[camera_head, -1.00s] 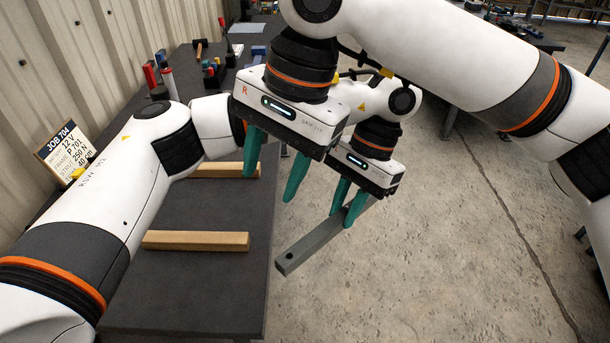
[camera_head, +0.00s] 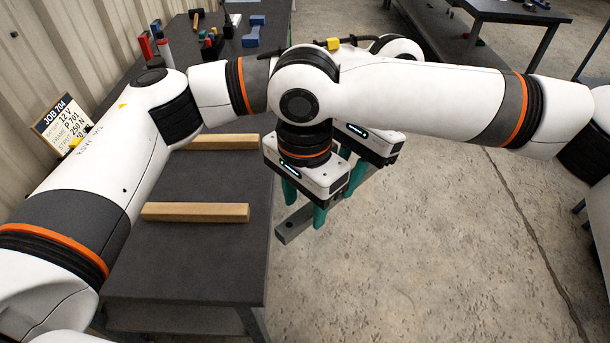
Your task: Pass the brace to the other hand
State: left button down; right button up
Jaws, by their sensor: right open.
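The brace is a grey square bar (camera_head: 287,231) with a hole near its close end, held out past the table's right edge. My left gripper (camera_head: 349,182) is behind my right one and largely hidden by it. Its teal fingers are shut on the far part of the brace. My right gripper (camera_head: 305,203) is open over the near part of the brace. One finger shows on each side of the bar, but I cannot tell whether they touch it. The far end of the brace is hidden.
The dark table (camera_head: 190,285) carries two wooden strips (camera_head: 196,212). A job card (camera_head: 66,122) stands at the left, by the wall. Tools and a blue block (camera_head: 252,38) lie at the back. Open concrete floor (camera_head: 430,260) lies to the right.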

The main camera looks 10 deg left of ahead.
jog(key=shift+f, duration=0.75)
jog(key=shift+c, duration=0.6)
jog(key=c, duration=0.9)
pick_arm(q)
jog(key=c, duration=1.2)
grip_release()
pick_arm(e)
grip_shut()
pick_arm(q)
jog(key=shift+o, duration=0.2)
